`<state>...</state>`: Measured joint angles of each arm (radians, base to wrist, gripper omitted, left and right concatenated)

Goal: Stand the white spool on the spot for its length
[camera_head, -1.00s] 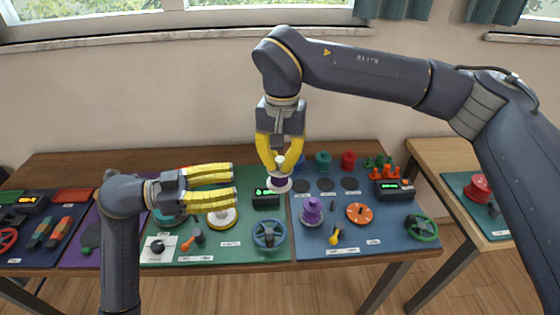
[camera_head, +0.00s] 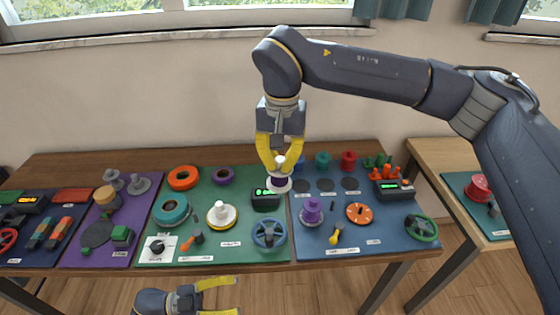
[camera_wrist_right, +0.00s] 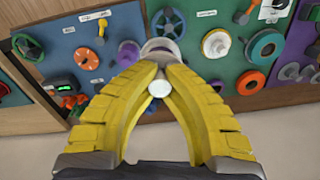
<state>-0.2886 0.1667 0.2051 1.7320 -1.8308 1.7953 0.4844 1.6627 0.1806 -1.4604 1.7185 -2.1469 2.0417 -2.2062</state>
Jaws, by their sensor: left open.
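My right gripper (camera_head: 280,165) is shut on the stem of a white spool (camera_head: 279,186), holding it upright near the left edge of the blue mat (camera_head: 385,222). A dark band shows above the spool's white base. In the right wrist view, the fingertips (camera_wrist_right: 159,82) meet around its white top (camera_wrist_right: 159,89), and its pale flange (camera_wrist_right: 160,48) shows beyond. Dark round spots (camera_head: 303,186), (camera_head: 326,184) and (camera_head: 350,183) lie in a row to its right. My left gripper (camera_head: 220,295) is open and empty at the bottom, in front of the table.
A green-lit display box (camera_head: 266,200) stands beside the held spool. Blue, teal (camera_head: 323,160) and red (camera_head: 348,160) spools stand behind the spots. A purple spool (camera_head: 312,212) and orange disc (camera_head: 359,213) are in front. A white-and-yellow spool (camera_head: 221,215) is on the green mat.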

